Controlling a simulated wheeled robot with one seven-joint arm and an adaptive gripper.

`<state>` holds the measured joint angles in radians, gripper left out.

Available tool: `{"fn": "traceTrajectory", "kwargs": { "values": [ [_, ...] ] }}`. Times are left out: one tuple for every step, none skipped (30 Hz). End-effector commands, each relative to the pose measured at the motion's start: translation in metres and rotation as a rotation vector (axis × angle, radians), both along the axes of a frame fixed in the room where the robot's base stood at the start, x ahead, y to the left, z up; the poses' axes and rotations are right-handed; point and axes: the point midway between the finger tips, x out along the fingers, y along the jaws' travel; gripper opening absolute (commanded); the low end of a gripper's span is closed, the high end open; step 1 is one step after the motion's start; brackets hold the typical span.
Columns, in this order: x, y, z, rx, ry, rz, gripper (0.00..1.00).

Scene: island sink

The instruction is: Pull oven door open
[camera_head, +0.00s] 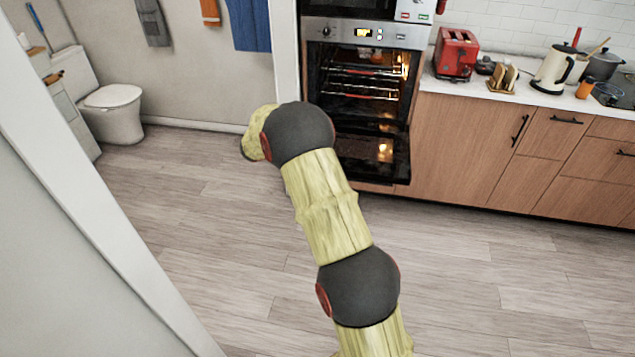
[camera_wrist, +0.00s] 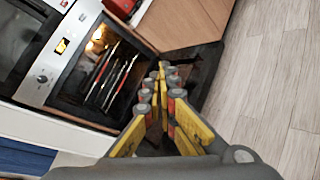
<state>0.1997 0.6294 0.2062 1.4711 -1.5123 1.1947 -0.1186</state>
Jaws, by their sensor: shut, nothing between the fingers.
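The oven (camera_head: 365,32) is built into the cabinets at the back, with a lit cavity and racks showing. Its dark door (camera_head: 390,160) is swung down and open below the cavity, with a light reflected in it. In the wrist view the oven (camera_wrist: 75,55) is tilted at the left, and the door (camera_wrist: 208,70) is a dark panel behind and right of the fingers. My gripper (camera_wrist: 163,75) is shut and empty, its yellow fingers together in front of the oven opening. I cannot tell whether it touches the door. My arm hides the gripper in the head view.
Wooden cabinets (camera_head: 460,150) stand right of the oven, below a counter with a red toaster (camera_head: 456,52) and a kettle (camera_head: 553,70). A toilet (camera_head: 112,110) is at the far left. A white wall edge (camera_head: 90,190) is close on the left. The wooden floor (camera_head: 220,210) is clear.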

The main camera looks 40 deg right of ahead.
Motion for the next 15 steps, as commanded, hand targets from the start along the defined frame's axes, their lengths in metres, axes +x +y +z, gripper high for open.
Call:
{"fn": "traceTrajectory", "kwargs": {
  "values": [
    [0.013,-0.011,-0.024,-0.041,0.044,0.021,0.00],
    [0.021,-0.017,-0.035,-0.068,0.066,0.037,0.00],
    [0.031,-0.024,-0.048,-0.105,0.094,0.060,0.00],
    [0.038,-0.029,-0.060,-0.132,0.116,0.076,0.00],
    [0.045,-0.034,-0.071,-0.158,0.137,0.092,0.00],
    [0.053,-0.040,-0.088,-0.192,0.166,0.116,0.00],
    [0.060,-0.043,-0.100,-0.218,0.186,0.134,0.00],
    [0.066,-0.047,-0.113,-0.244,0.206,0.152,0.00],
    [0.073,-0.051,-0.129,-0.278,0.232,0.175,0.00],
    [0.078,-0.054,-0.143,-0.303,0.252,0.194,0.00],
    [0.083,-0.057,-0.157,-0.327,0.271,0.215,0.00],
    [0.088,-0.059,-0.176,-0.360,0.298,0.241,0.00],
    [0.092,-0.060,-0.190,-0.384,0.317,0.261,0.00],
    [0.095,-0.061,-0.205,-0.408,0.335,0.282,0.00],
    [0.099,-0.062,-0.224,-0.439,0.358,0.310,0.00]
  ]
}}
